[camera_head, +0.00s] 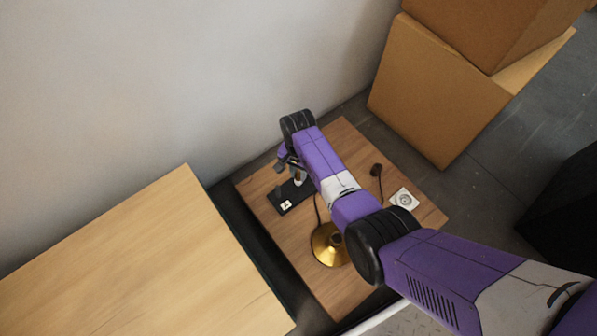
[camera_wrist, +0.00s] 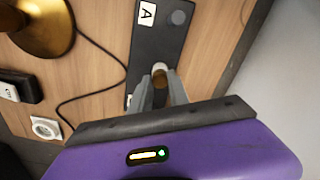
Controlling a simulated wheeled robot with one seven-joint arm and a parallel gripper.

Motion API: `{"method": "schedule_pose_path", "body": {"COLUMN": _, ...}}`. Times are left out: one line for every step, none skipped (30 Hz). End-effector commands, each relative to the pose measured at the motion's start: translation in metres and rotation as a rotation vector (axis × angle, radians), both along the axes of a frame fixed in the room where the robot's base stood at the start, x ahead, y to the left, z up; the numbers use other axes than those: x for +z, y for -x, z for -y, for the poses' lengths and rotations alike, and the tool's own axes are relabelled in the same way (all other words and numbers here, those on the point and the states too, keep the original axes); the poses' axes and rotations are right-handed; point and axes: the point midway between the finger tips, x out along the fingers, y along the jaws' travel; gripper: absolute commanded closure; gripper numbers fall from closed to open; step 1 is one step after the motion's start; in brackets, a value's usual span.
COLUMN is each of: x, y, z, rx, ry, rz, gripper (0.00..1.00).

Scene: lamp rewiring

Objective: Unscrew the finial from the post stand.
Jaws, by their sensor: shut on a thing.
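The post stand is a long black base with a white label "A" and a round dark disc on it; it lies on the wooden table in the head view (camera_head: 279,198) and at the top of the wrist view (camera_wrist: 155,40). My gripper (camera_wrist: 161,82) is over the stand's other end. Its two grey fingers are shut on a small tan, rounded thing, which appears to be the finial (camera_wrist: 159,68). Its lower part and any thread are hidden between the fingers. In the head view my gripper (camera_head: 290,166) is partly covered by my wrist.
A brass lamp base (camera_head: 327,246) with a black cord stands near the stand. A white socket (camera_head: 404,199) and a dark plug-like piece (camera_head: 376,170) lie to the right. A grey wall is behind, cardboard boxes (camera_head: 430,90) are at the back right, and a bare light wooden surface (camera_head: 140,260) is at left.

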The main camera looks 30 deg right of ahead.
Motion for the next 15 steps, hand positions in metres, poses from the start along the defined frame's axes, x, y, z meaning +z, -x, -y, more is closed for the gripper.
{"method": "schedule_pose_path", "body": {"x": 0.0016, "y": 0.0004, "z": -0.0001, "rx": 0.052, "ry": 0.0, "rz": -0.001, "gripper": 1.0}}
{"method": "schedule_pose_path", "body": {"x": 0.0016, "y": 0.0004, "z": -0.0001, "rx": 0.092, "ry": 0.0, "rz": -0.001, "gripper": 1.0}}
{"method": "schedule_pose_path", "body": {"x": 0.0017, "y": 0.0003, "z": 0.0001, "rx": 0.146, "ry": -0.001, "rz": -0.001, "gripper": 1.0}}
{"method": "schedule_pose_path", "body": {"x": 0.0018, "y": 0.0002, "z": 0.0002, "rx": 0.187, "ry": -0.001, "rz": -0.001, "gripper": 1.0}}
{"method": "schedule_pose_path", "body": {"x": 0.0018, "y": 0.0, "z": 0.0001, "rx": 0.228, "ry": -0.001, "rz": 0.0, "gripper": 1.0}}
{"method": "schedule_pose_path", "body": {"x": 0.0018, "y": 0.0002, "z": 0.0001, "rx": 0.281, "ry": -0.001, "rz": -0.001, "gripper": 1.0}}
{"method": "schedule_pose_path", "body": {"x": 0.0017, "y": 0.0003, "z": 0.0001, "rx": 0.322, "ry": -0.001, "rz": -0.001, "gripper": 1.0}}
{"method": "schedule_pose_path", "body": {"x": 0.0016, "y": 0.0004, "z": 0.0001, "rx": 0.362, "ry": 0.0, "rz": -0.002, "gripper": 1.0}}
{"method": "schedule_pose_path", "body": {"x": 0.0016, "y": 0.0006, "z": 0.0001, "rx": 0.415, "ry": 0.0, "rz": -0.002, "gripper": 1.0}}
{"method": "schedule_pose_path", "body": {"x": 0.0015, "y": 0.0005, "z": 0.0001, "rx": 0.454, "ry": 0.0, "rz": -0.002, "gripper": 1.0}}
{"method": "schedule_pose_path", "body": {"x": 0.0015, "y": 0.0005, "z": 0.0002, "rx": 0.49, "ry": -0.001, "rz": -0.001, "gripper": 1.0}}
{"method": "schedule_pose_path", "body": {"x": 0.0014, "y": 0.0004, "z": 0.0003, "rx": 0.532, "ry": -0.001, "rz": -0.001, "gripper": 1.0}}
{"method": "schedule_pose_path", "body": {"x": 0.0012, "y": 0.0002, "z": 0.0002, "rx": 0.56, "ry": -0.001, "rz": 0.0, "gripper": 1.0}}
{"method": "schedule_pose_path", "body": {"x": 0.001, "y": 0.0003, "z": 0.0, "rx": 0.585, "ry": -0.001, "rz": 0.0, "gripper": 1.0}}
{"method": "schedule_pose_path", "body": {"x": 0.0007, "y": 0.0004, "z": -0.0002, "rx": 0.609, "ry": -0.001, "rz": 0.0, "gripper": 1.0}}
